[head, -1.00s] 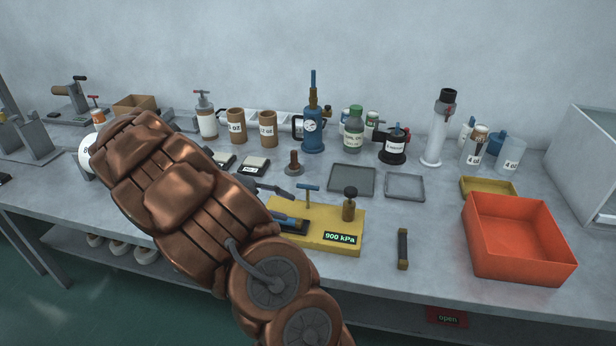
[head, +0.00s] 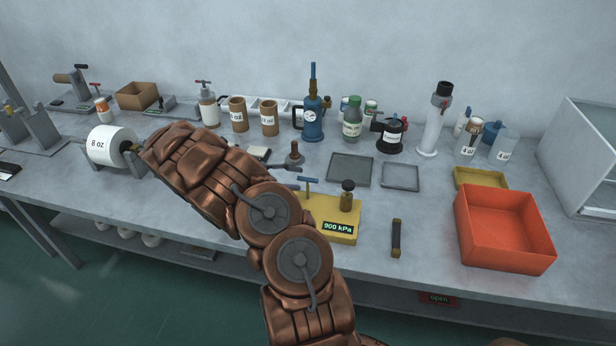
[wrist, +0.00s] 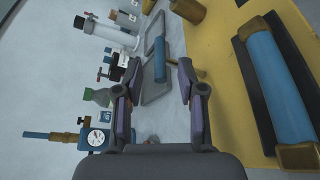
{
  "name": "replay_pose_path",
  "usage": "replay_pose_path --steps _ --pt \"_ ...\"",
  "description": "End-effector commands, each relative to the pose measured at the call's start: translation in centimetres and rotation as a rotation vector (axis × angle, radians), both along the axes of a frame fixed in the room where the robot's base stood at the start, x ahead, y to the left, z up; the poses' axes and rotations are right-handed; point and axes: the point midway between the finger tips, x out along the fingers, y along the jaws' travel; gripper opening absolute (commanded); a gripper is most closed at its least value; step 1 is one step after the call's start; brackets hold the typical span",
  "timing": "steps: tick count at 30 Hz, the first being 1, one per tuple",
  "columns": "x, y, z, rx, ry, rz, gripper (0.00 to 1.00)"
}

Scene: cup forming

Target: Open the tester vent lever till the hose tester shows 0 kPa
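The yellow hose tester (head: 345,238) stands on the bench, and its display (head: 338,227) reads 900 kPa. A blue T-shaped handle (head: 308,181), which looks like the vent lever, stands on its back left part. The wrist view shows the blue bar (wrist: 161,60) in the gap between my fingertips, apart from both of them. My gripper (wrist: 155,88) is open and empty. In the head view my arm hides most of the gripper and the tester's left side. A blue hose piece (wrist: 278,85) lies in a black cradle on the yellow plate.
A dark-knobbed brass post (head: 347,198) stands on the tester's right. A brown-ended dark bar (head: 396,238) and an orange bin (head: 500,255) are further right. Two grey trays (head: 350,157) and a brown plunger-like piece (head: 294,157) are behind. Bottles and a blue gauge pump (head: 312,122) line the back.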

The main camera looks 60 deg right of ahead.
Motion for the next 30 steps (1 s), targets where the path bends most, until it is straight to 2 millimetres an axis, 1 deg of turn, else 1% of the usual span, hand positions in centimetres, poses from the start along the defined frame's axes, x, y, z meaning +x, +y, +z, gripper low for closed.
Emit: replay_pose_path --steps 1,3,9,14,21,30 --pt "-0.8 -0.5 0.2 0.0 0.004 -0.005 0.39" --pt "-1.5 -1.1 -0.1 0.002 0.005 -0.002 0.39" --pt "-3.1 -2.4 -0.6 0.0 0.003 -0.002 0.39" --pt "-3.5 -2.8 -0.9 0.001 0.0 0.0 0.39" --pt "-3.5 -2.8 -1.0 0.001 0.001 0.0 0.39" --pt "-3.5 -2.8 -1.0 0.001 0.001 0.0 0.08"
